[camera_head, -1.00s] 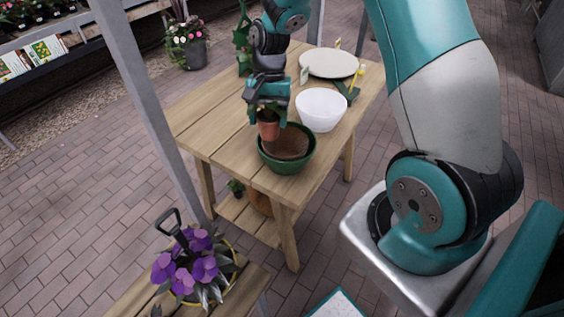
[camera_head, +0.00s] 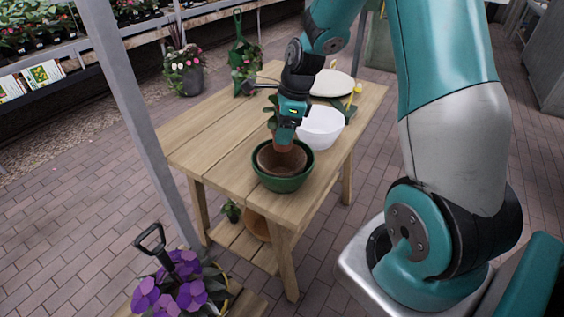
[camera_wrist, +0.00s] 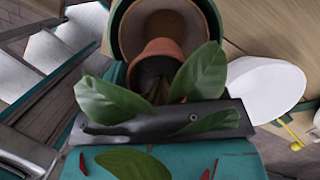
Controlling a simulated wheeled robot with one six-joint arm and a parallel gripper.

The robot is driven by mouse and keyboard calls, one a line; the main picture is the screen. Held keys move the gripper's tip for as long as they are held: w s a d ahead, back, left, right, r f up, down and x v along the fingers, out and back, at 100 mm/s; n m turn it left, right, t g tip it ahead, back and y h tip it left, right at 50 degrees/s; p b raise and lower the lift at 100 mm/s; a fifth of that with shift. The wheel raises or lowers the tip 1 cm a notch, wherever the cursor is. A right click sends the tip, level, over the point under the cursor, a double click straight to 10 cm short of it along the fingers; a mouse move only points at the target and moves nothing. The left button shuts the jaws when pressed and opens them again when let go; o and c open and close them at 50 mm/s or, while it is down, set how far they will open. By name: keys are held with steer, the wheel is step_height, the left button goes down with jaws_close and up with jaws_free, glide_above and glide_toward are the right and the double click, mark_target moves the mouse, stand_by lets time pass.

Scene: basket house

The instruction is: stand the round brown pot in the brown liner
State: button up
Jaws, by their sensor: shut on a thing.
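The round brown pot (camera_head: 284,146), with a leafy plant in it, hangs from my gripper (camera_head: 287,132). My gripper is shut on it, and the fingertips are mostly hidden. The brown liner (camera_head: 267,162) sits inside a green bowl (camera_head: 283,186) at the table's front. The pot is over the back part of the liner; I cannot tell whether it touches. In the wrist view the pot (camera_wrist: 157,48) overlaps the near part of the liner (camera_wrist: 132,35), and leaves (camera_wrist: 200,72) cover part of my gripper.
A white bowl (camera_head: 322,130) stands close behind and right of the green bowl; it also shows in the wrist view (camera_wrist: 268,88). A pale round plate (camera_head: 333,82) lies farther back. The wooden table (camera_head: 215,140) is clear at left. A metal post (camera_head: 130,120) stands at left.

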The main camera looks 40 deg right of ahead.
step_height(320, 180, down, 10)
steer(key=shift+f, duration=0.25)
steer(key=shift+f, duration=0.15)
steer(key=o, duration=0.7)
